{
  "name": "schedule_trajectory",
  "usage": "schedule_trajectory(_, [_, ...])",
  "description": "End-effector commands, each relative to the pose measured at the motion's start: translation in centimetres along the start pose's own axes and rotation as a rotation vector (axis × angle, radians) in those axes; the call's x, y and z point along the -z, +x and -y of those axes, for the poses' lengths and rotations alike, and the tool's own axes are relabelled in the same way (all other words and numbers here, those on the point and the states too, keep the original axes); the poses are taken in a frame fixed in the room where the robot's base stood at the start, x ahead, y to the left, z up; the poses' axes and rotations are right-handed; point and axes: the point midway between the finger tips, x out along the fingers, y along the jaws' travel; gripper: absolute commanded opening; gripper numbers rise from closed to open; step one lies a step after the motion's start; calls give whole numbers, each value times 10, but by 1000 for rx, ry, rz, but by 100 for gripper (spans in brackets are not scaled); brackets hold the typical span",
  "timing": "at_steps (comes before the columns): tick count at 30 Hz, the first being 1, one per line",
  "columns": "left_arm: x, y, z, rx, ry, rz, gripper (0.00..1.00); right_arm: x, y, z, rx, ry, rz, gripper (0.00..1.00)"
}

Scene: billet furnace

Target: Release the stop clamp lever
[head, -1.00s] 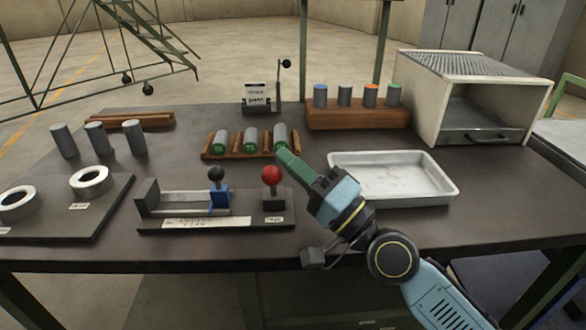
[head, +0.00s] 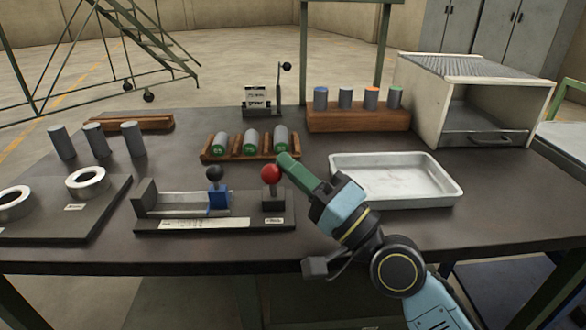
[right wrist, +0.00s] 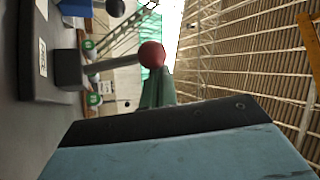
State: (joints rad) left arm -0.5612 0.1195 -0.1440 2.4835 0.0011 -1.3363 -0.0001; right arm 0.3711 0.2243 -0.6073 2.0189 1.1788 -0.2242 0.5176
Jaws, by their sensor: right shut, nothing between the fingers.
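The stop fixture (head: 150,222) is a dark plate with a grey rail at the front of the table. A blue stop block (head: 219,200) with a black-ball lever (head: 214,174) sits on the rail. To its right, a red-ball lever (head: 271,174) stands upright on a small dark block. I cannot read which lever the labels name. My right gripper (head: 286,161) is shut and empty, its green fingertips close beside the red ball on its right. The right wrist view shows the red ball (right wrist: 151,55) just past the fingers (right wrist: 158,88); contact is unclear. My left gripper is out of view.
A white tray (head: 438,199) lies right of my right gripper. Behind the fixture is a wooden rack (head: 207,153) with grey billets. A furnace box (head: 430,95) stands at the back right. Two white rings (head: 87,181) lie on a plate at left.

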Motion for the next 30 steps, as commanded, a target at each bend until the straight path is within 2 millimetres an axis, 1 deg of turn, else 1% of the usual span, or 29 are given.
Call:
schedule_trajectory(11, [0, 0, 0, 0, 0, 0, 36, 0, 0, 0, 0, 0, 0, 0])
schedule_trajectory(14, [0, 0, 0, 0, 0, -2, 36, 0, -4, 0, 0, -1, 0, 0])
schedule_trajectory(16, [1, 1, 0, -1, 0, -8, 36, 0, -10, -1, -1, -2, 0, 0])
schedule_trajectory(19, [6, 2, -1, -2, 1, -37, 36, -1, -23, -1, -2, -3, 2, 0])
schedule_trajectory(21, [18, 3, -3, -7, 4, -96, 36, -1, -35, -2, -4, -3, 3, 0])
schedule_trajectory(25, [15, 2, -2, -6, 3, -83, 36, 5, -61, 10, -4, -2, 2, 0])
schedule_trajectory(28, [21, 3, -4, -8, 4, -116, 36, 8, -79, 18, -4, -3, 3, 0])
schedule_trajectory(30, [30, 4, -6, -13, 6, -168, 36, 10, -91, 22, -4, -3, 3, 0])
